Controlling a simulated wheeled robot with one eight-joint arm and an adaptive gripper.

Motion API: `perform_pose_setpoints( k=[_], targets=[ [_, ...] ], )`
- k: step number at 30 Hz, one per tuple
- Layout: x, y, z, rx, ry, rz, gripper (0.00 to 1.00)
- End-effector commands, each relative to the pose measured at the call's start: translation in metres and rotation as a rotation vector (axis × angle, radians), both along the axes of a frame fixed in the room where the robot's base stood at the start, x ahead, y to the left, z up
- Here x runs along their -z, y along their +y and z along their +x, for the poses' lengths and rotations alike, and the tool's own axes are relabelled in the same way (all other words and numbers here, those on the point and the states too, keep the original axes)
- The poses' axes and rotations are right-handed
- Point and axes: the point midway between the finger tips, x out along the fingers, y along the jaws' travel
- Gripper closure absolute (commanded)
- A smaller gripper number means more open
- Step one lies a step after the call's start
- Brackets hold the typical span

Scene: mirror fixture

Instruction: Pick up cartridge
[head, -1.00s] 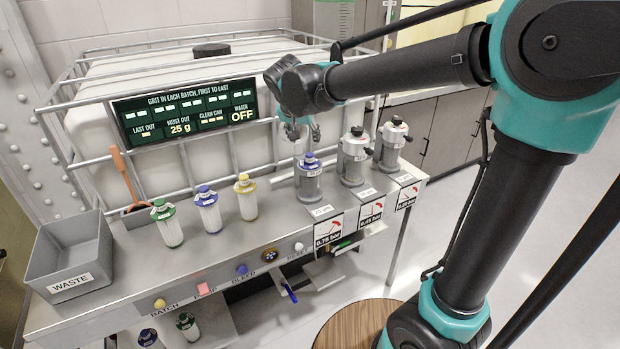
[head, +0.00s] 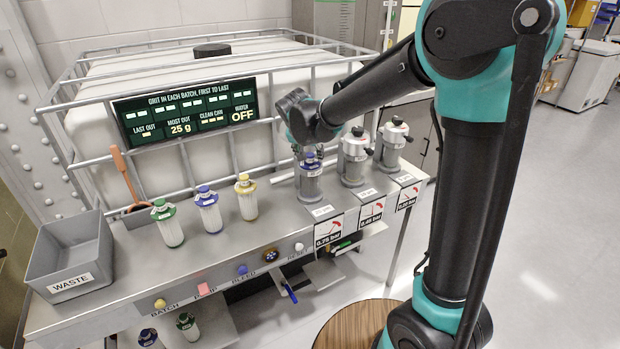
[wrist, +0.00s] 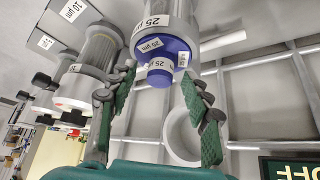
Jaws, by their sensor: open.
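A blue-capped cartridge (head: 310,160) labelled 25 µm sits upright in the nearest clear-and-grey housing (head: 309,187) in the head view. Its blue cap (wrist: 163,57) shows in the wrist view between the fingers. My gripper (head: 309,150) is open above this cap, one finger on each side, and does not grip it. In the wrist view my gripper (wrist: 158,82) has its fingers spread apart. Three other cartridges stand on the bench: green-capped (head: 168,224), blue-capped (head: 208,211) and yellow-capped (head: 246,199).
Two grey lidded housings (head: 353,160) (head: 391,147) stand right of the first one. A grey WASTE bin (head: 70,262) is at the bench's left end. A caged white tank (head: 255,75) with a display board (head: 188,112) is behind. Two more cartridges (head: 187,325) are on a lower shelf.

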Motion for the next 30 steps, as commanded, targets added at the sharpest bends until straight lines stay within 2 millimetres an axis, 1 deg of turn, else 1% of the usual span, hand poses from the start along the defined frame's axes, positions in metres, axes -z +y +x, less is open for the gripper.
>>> perform_pose_setpoints(
  k=[3, 4, 15, 30],
  targets=[
    [-0.0002, -0.0001, -0.0001, 0.0, 0.0, 0.0, 0.51],
    [-0.0003, -0.0001, -0.0002, 0.0, 0.0, 0.0, 0.53],
    [-0.0005, 0.0, -0.0003, 0.0, 0.0, 0.0, 0.99],
    [-0.0011, -0.0001, -0.0002, 0.0, -0.001, 0.0, 1.0]
  ],
)
